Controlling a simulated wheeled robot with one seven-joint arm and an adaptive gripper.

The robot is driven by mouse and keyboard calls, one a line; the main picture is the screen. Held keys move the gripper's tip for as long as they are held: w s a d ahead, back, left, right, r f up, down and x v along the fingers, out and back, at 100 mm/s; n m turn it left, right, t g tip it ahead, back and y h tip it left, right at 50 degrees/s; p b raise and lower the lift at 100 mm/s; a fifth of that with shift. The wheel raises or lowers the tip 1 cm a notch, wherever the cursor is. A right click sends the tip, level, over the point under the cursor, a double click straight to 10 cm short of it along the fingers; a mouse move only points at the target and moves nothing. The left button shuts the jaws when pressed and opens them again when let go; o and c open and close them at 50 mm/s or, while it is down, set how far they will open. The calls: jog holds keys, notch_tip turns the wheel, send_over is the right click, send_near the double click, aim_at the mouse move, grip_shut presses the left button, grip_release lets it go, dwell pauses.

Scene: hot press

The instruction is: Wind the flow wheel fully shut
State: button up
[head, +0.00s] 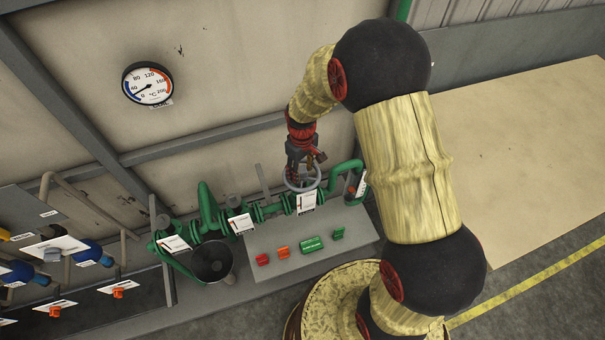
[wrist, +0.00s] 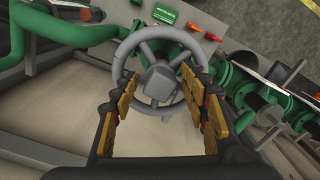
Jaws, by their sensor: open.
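The flow wheel is a grey spoked handwheel (wrist: 160,45) on the green pipework. It fills the upper middle of the wrist view, with its hub and spokes showing. In the head view the wheel (head: 301,187) is partly hidden behind my gripper. My gripper (head: 303,165) is directly over it, pointing down. In the wrist view my gripper (wrist: 162,100) is open, with one yellow-padded finger on each side of the wheel's near part. Nothing is held firmly between the fingers. I cannot tell whether a finger touches the rim.
Green pipes (head: 208,207) with white tags run left and right of the wheel. A grey panel (head: 340,248) with red, orange and green buttons lies in front. A dark funnel (head: 212,262) stands left. A temperature gauge (head: 147,84) hangs on the wall.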

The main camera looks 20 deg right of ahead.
jog(key=n, duration=0.4)
jog(key=shift+n, duration=0.4)
jog(key=n, duration=0.5)
jog(key=shift+c, duration=0.4)
jog(key=c, duration=0.7)
jog(key=shift+c, duration=0.7)
